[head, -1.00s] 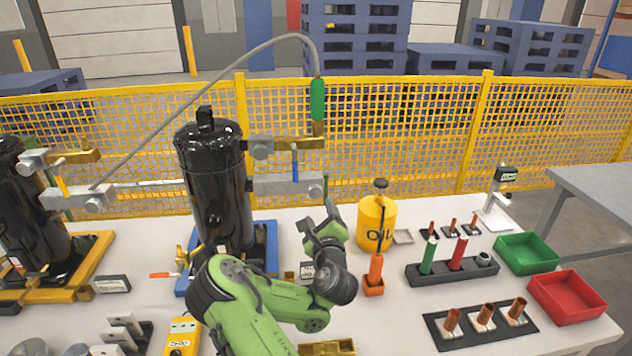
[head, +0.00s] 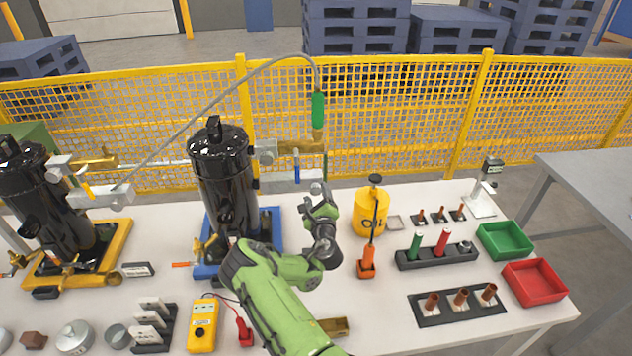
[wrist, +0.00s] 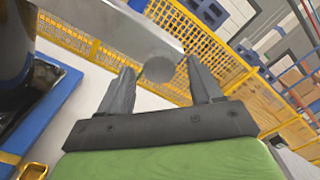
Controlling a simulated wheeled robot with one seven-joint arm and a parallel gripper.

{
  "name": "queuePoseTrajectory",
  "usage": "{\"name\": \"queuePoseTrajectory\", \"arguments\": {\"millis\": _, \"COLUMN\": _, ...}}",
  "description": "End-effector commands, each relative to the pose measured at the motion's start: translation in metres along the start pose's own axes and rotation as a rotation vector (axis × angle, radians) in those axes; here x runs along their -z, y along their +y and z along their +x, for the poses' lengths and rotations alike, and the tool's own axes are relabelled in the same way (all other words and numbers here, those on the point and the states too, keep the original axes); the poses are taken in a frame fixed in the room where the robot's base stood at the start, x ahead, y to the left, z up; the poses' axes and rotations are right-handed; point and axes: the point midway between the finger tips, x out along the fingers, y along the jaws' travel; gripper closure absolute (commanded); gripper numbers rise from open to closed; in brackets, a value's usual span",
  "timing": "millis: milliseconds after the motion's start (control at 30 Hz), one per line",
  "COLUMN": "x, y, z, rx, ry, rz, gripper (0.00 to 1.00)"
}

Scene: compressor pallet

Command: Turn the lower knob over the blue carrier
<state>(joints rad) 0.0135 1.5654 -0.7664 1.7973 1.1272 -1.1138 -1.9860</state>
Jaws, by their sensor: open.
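The blue carrier (head: 273,222) bears a tall black cylinder (head: 222,175). A lower grey bar (wrist: 110,25) reaches out to the right from the cylinder's side and ends in a round grey knob (wrist: 158,70). In the head view this knob (head: 316,188) shows just above my gripper (head: 314,205). In the wrist view my gripper (wrist: 160,88) is open, with one finger on each side of the knob and gaps visible. I cannot tell whether the knob lies fully between the fingertips or just beyond them. The fingertips are small in the head view.
An upper brass fitting (head: 300,147) with a green-handled hose (head: 318,110) is above the bar. A blue lever (head: 297,172) hangs between them. The yellow oil can (head: 369,212) and an orange holder (head: 366,265) stand to the right. A yellow fence (head: 400,120) runs behind.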

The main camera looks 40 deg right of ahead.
Motion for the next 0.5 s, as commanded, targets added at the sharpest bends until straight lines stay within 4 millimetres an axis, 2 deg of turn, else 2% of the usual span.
{"name": "queuePoseTrajectory", "arguments": {"millis": 33, "x": -0.005, "y": -0.004, "z": 0.006, "rx": -0.001, "ry": -0.003, "rz": 0.000, "gripper": 0.36}}
{"name": "queuePoseTrajectory", "arguments": {"millis": 200, "x": -0.002, "y": -0.001, "z": 0.017, "rx": -0.004, "ry": 0.001, "rz": -0.001, "gripper": 0.36}}
{"name": "queuePoseTrajectory", "arguments": {"millis": 467, "x": 0.000, "y": 0.001, "z": 0.018, "rx": -0.004, "ry": 0.002, "rz": -0.002, "gripper": 0.36}}
{"name": "queuePoseTrajectory", "arguments": {"millis": 500, "x": 0.000, "y": 0.001, "z": 0.018, "rx": -0.004, "ry": 0.002, "rz": -0.002, "gripper": 0.40}}
